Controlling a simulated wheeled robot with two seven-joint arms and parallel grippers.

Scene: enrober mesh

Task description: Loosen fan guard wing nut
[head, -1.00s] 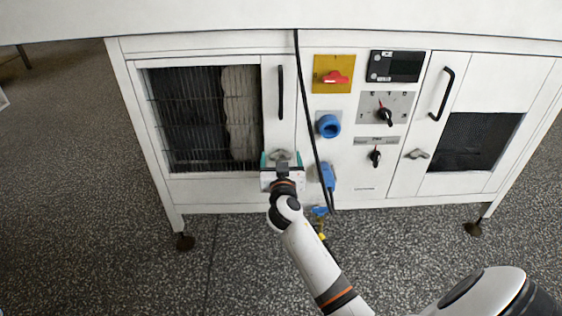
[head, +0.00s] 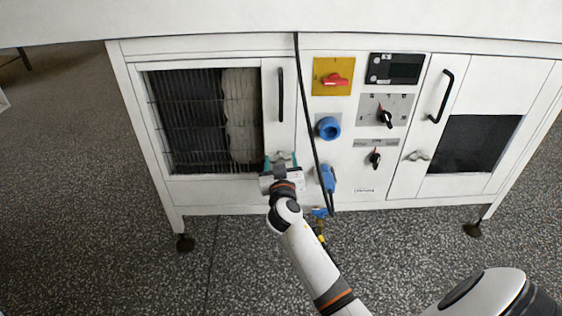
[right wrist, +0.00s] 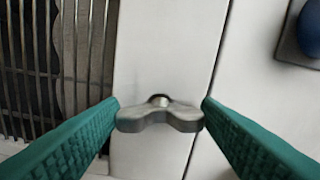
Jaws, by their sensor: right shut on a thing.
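The grey metal wing nut (right wrist: 160,119) sits on its stud (right wrist: 160,100) on the white panel beside the fan guard (right wrist: 75,60), its wings spread left and right. My right gripper (right wrist: 161,110) has its teal ribbed fingers against the two wing ends, shut on the nut. In the head view the right gripper (head: 281,161) is at the lower right of the wire fan guard (head: 195,120), and it hides part of the nut. The left gripper does not show.
A black cable (head: 311,120) hangs just right of my gripper, near a blue plug (head: 328,178) and a blue socket (head: 328,128). A black door handle (head: 280,93) is above. Another wing nut (head: 417,155) is on the right door.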

